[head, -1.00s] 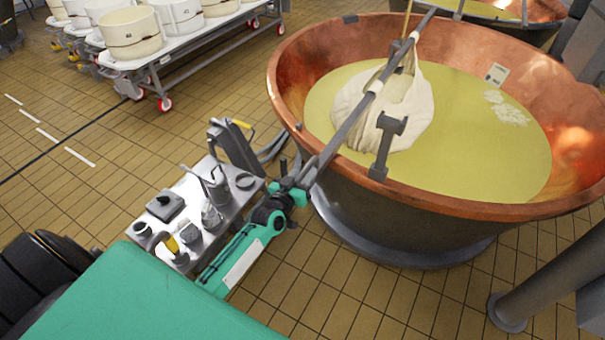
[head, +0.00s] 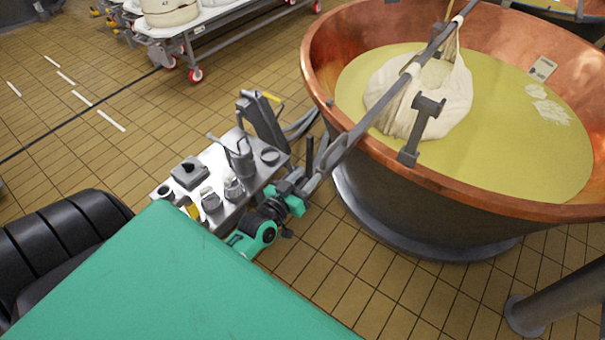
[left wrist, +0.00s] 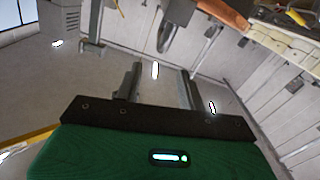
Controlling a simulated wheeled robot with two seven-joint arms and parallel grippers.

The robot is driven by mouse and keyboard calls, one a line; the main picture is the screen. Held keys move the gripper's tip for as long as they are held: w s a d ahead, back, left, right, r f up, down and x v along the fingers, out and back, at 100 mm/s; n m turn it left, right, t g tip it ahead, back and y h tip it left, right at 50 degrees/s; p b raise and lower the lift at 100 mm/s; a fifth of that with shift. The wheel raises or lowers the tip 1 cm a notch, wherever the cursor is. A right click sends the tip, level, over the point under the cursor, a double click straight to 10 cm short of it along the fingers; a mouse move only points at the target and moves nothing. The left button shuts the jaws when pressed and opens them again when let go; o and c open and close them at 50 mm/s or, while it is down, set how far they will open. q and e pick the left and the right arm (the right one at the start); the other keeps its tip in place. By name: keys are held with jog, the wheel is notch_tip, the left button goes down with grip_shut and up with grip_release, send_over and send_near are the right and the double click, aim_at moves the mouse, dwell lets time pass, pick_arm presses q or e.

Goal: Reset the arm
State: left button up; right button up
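My left arm shows in the head view, with a large green link at the bottom and a smaller green and black wrist beyond it. My left gripper (head: 312,168) is at the near left side of the copper vat (head: 440,185), beside its rim. I cannot tell whether it touches the vat. The left wrist view shows the gripper (left wrist: 158,88) with its two dark fingers apart and nothing between them. My right gripper is in neither view.
A small metal table (head: 205,165) with several tools stands left of the wrist. A grey bar (head: 400,95) crosses the vat, with a pale curd bundle (head: 445,95) hanging in the yellow liquid. A white cart (head: 215,18) is at the back. Tiled floor lies clear at left.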

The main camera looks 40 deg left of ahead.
pick_arm(q)
jog(key=shift+s, duration=0.55)
jog(key=s+d+f+m+g, duration=0.1)
jog(key=s+f+g, duration=0.25)
jog(key=f, duration=0.75)
jog(key=s+d+f+g, duration=0.15)
jog(key=s+f, duration=0.25)
jog(key=f, duration=0.7)
jog(key=s+f+m+g, duration=0.1)
jog(key=s+f+g, duration=0.25)
jog(key=f, duration=0.75)
jog(key=s+d+f+g, duration=0.1)
jog(key=s+f+g, duration=0.1)
jog(key=s+f, duration=0.5)
jog(key=s+d+f+m+g, duration=0.1)
jog(key=s+f+g, duration=0.2)
jog(key=s, duration=1.1)
jog(key=s+d+f+m+g, duration=0.1)
jog(key=s+f+g, duration=0.2)
jog(key=s+f, duration=0.7)
jog(key=shift+s+f+y, duration=0.3)
jog(key=shift+s+f, duration=0.05)
jog(key=shift+s, duration=0.2)
jog(key=shift+w+g, duration=0.1)
jog(key=shift+g, duration=0.15)
